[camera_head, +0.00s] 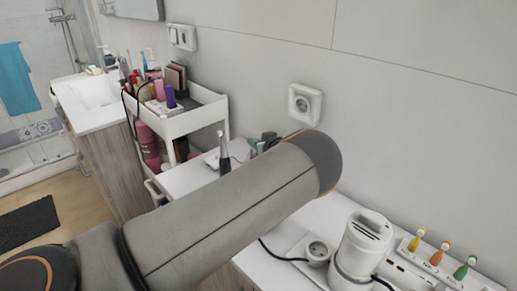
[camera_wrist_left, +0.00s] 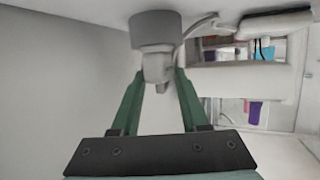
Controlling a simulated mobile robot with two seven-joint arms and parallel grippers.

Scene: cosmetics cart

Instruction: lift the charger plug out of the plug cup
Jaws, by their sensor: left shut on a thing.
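My left gripper (camera_wrist_left: 157,80) has two green fingers that converge on a pale grey piece (camera_wrist_left: 156,66), which looks like the charger plug. They are shut on it. A wider, darker grey cylinder (camera_wrist_left: 155,28) stands right beyond it; I cannot tell whether this is the plug cup or part of the plug, nor whether the two are apart. A pale cord curves off to the right of it. In the head view my grey left arm crosses the middle and hides most of the gripper, the plug and the cup. My right gripper is not in view.
A wall socket (camera_head: 305,104) is above the arm's end. A white appliance (camera_head: 362,248), a round socket (camera_head: 317,250) with a black cord, and a white rack (camera_head: 430,262) with coloured brush heads stand on the right. A white cart (camera_head: 190,122) with cosmetics stands at the left.

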